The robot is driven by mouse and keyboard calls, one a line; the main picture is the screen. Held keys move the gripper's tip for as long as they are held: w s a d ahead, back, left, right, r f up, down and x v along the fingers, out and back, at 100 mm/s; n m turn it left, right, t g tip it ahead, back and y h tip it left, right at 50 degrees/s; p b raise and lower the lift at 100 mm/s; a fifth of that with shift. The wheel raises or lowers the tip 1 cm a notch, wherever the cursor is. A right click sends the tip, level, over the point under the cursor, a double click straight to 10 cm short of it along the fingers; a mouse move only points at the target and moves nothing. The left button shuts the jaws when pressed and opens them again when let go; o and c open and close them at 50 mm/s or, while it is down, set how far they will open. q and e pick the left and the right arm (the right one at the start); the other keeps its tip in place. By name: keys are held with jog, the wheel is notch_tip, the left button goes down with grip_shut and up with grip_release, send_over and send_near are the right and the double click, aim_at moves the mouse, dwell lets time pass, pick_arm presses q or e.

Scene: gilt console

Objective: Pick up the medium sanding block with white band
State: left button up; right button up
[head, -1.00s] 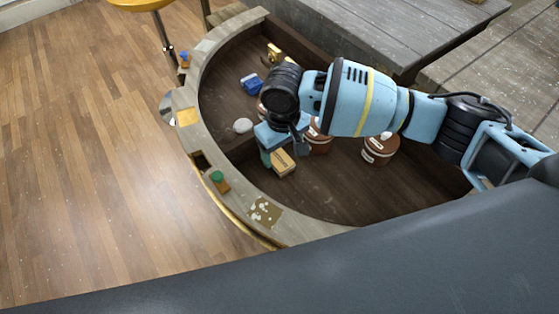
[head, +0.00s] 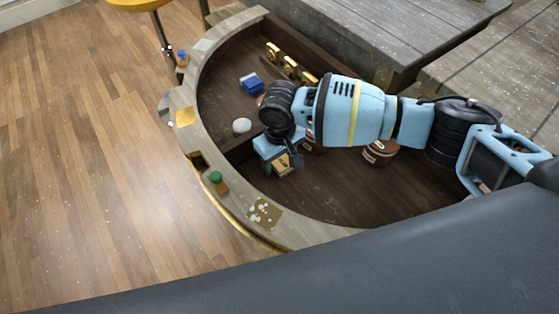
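A small tan block (head: 282,168) lies on the dark floor of the curved console, directly under my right gripper (head: 281,164). The gripper covers much of the block, and no white band can be made out on it. My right gripper points down at the block. Whether its fingers touch or clasp the block cannot be told. A blue block (head: 250,83) with a pale strip lies farther back on the console floor, apart from the gripper. My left gripper is not in view.
The front floor of the console is clear.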

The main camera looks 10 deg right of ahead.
aim_at(280, 159)
jog(key=c, duration=0.7)
jog(key=shift+r, duration=0.1)
